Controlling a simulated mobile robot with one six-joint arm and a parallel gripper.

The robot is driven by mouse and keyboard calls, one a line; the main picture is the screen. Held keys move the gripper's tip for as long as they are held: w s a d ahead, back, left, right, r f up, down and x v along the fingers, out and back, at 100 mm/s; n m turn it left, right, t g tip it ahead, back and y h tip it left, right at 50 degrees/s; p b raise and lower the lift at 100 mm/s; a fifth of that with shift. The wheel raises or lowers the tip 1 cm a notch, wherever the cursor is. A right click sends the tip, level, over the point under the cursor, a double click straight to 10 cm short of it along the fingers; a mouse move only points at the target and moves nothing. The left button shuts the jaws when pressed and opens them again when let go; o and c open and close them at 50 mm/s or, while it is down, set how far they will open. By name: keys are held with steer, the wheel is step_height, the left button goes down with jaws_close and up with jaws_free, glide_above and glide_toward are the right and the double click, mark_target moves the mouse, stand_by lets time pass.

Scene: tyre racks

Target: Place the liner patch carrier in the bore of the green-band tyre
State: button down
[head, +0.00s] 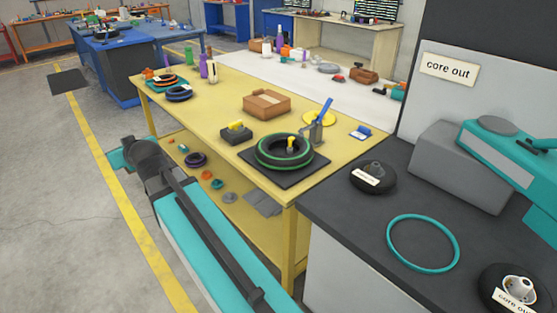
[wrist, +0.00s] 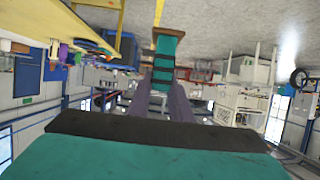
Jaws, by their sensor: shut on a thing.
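The green-band tyre (head: 263,160) lies flat on a dark square mat (head: 287,184) on the yellow table. A small yellow piece (head: 290,144) shows at its bore; how it sits there is unclear. My gripper (head: 124,158) is off the table's left side, above the floor, well apart from the tyre. In the wrist view my gripper (wrist: 166,88) has two greyish fingers close together on a teal, dark-banded thing (wrist: 168,48). This seems to be the liner patch carrier, but its shape is hard to tell. In the head view, my arm partly hides the gripper.
Other banded tyres (head: 179,94) lie at the table's far end. The dark counter (head: 335,208) holds a black wheel (head: 372,178) and a teal ring (head: 390,247).

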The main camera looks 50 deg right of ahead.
steer(key=s+d+f, duration=0.2)
steer(key=d, duration=1.1)
steer(key=s+d+f, duration=0.1)
steer(key=d+f, duration=0.1)
steer(key=d, duration=1.2)
steer(key=s+d, duration=0.6)
steer(key=d, duration=0.5)
steer(key=s+d, duration=0.7)
steer(key=d, duration=0.5)
steer(key=shift+s+d+r+m+h+b, duration=0.2)
steer(key=shift+d+m+h+b, duration=0.1)
steer(key=shift+h+b, duration=0.1)
steer(key=shift+f, duration=0.15)
step_height(320, 180, down, 6)
steer(key=shift+p, duration=0.3)
steer(key=shift+f, duration=0.1)
steer(key=shift+f, duration=1.8)
steer(key=shift+f, duration=0.2)
